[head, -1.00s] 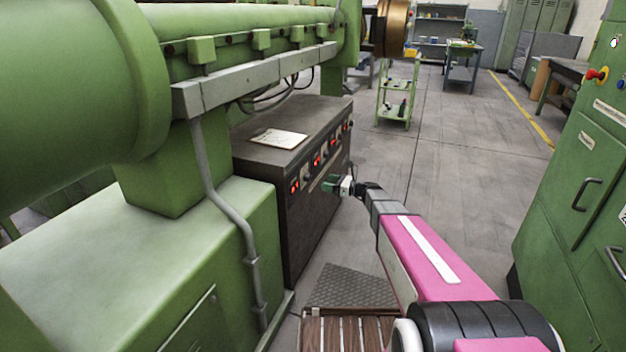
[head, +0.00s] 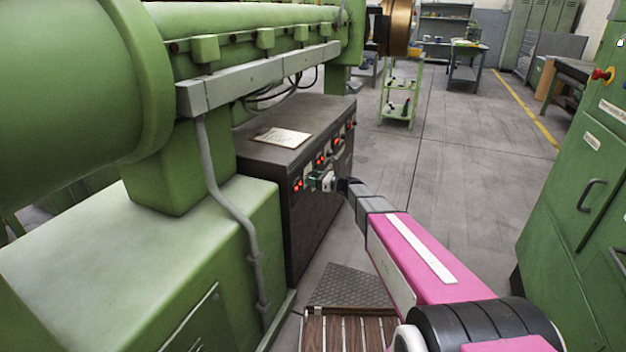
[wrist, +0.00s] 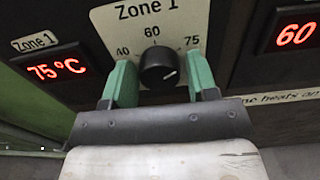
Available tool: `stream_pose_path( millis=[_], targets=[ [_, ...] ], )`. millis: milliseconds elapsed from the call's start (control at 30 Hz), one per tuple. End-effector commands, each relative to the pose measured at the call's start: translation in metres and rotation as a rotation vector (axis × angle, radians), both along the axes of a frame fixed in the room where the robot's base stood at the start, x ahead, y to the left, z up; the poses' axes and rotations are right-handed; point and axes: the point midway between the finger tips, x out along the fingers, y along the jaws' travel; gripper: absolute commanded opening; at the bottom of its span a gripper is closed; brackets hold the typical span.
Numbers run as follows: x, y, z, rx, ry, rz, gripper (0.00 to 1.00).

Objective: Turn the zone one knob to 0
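The black zone one knob (wrist: 160,68) sits on a light label marked "Zone 1" with 40, 60 and 75 around it in the wrist view. Its pale pointer line is turned to the lower right, below the 75. My gripper (wrist: 162,82) has its two green fingers apart, one on each side of the knob, with visible gaps. The zone one display (wrist: 57,68) to the left reads 75 °C in red. In the head view my gripper (head: 316,181) is at the front of the dark control cabinet (head: 312,235); the knob is hidden there.
Another red display (wrist: 296,34) reading 60 is at the right. A paper sheet (head: 282,137) lies on the cabinet top. A green machine barrel (head: 245,30) runs above left.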

Motion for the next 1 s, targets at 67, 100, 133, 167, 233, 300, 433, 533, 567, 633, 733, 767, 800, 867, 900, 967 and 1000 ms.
stream_pose_path(
  millis=[67,100,133,167,233,300,433,533,567,633,733,767,800,867,900,967,1000],
  targets=[
    [-0.0001,-0.0001,0.0,0.0,0.0,0.0,0.26],
    [-0.0001,-0.0001,0.0,0.0,0.0,0.0,0.16],
    [-0.0002,-0.0002,0.0,0.0,0.0,0.0,0.16],
    [-0.0002,-0.0002,0.0,0.0,0.0,0.0,0.16],
    [-0.0002,-0.0002,0.0,0.0,-0.001,0.001,0.16],
    [-0.0002,-0.0002,0.0,-0.001,-0.004,0.001,0.16],
    [-0.0003,-0.0002,0.0,-0.009,-0.025,0.001,0.16],
    [-0.0003,-0.0003,0.0,-0.022,-0.06,0.001,0.16],
    [-0.0003,-0.0003,0.0,-0.026,-0.072,0.001,0.16],
    [-0.0001,-0.0004,0.0,-0.041,-0.112,0.001,0.16],
    [-0.0001,-0.0004,0.0,-0.066,-0.181,0.001,0.16],
    [0.0,-0.0004,0.0,-0.074,-0.204,0.001,0.16],
    [0.0,-0.0004,0.0,-0.086,-0.238,0.001,0.16],
    [0.0,-0.0005,0.0,-0.105,-0.289,0.001,0.16],
    [0.0001,-0.0006,0.0,-0.118,-0.325,0.001,0.16],
    [0.0001,-0.0006,0.0001,-0.138,-0.379,0.001,0.16],
    [0.0001,-0.0007,0.0001,-0.151,-0.414,0.001,0.16]
  ],
)
